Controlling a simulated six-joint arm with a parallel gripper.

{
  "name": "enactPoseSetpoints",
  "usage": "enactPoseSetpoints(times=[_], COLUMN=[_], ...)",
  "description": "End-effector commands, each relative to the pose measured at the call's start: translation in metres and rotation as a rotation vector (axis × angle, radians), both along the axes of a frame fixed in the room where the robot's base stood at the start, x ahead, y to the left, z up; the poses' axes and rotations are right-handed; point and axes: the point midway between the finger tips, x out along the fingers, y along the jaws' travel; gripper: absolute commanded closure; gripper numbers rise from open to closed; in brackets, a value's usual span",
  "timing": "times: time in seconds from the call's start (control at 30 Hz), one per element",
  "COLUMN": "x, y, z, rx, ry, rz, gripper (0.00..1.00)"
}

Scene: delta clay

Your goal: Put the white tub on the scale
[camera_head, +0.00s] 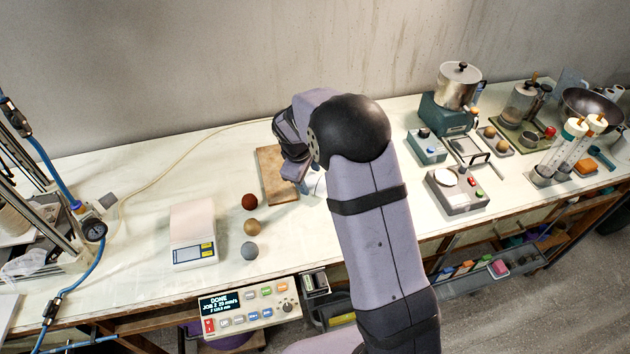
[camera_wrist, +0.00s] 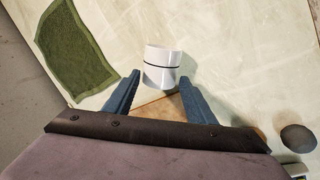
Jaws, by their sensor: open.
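The white tub (camera_wrist: 162,57) is a small white cylinder with a thin dark line around it, seen in the wrist view. My gripper (camera_wrist: 160,78) is open, with one blue-grey finger on each side of the tub's near part; I cannot tell whether either touches it. In the head view my arm hides the tub, and my gripper (camera_head: 303,183) is mostly covered by my wrist. The white scale (camera_head: 193,222) stands on the bench to the left of my gripper, with a small display at its front and nothing on its top.
A wooden board (camera_head: 272,176) lies beside my gripper. Red-brown (camera_head: 249,202), tan (camera_head: 252,227) and grey (camera_head: 249,250) balls sit between scale and arm. A green cloth (camera_wrist: 75,45) lies near the tub. A control panel (camera_head: 250,306) is at the front edge.

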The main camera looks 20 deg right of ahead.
Motion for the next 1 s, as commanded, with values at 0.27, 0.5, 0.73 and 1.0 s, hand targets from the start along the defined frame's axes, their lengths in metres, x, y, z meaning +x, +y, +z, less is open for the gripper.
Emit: enactPoseSetpoints(times=[0.27,0.5,0.73,1.0], x=[0.006,0.007,0.007,0.007], y=[-0.005,-0.005,-0.005,-0.005], z=[-0.022,-0.025,-0.025,-0.024], rx=[0.001,0.002,0.001,0.001], ry=[0.001,-0.001,-0.001,-0.001], rz=[-0.001,0.0,0.0,0.001], gripper=[0.5,0.5,0.76,0.8])
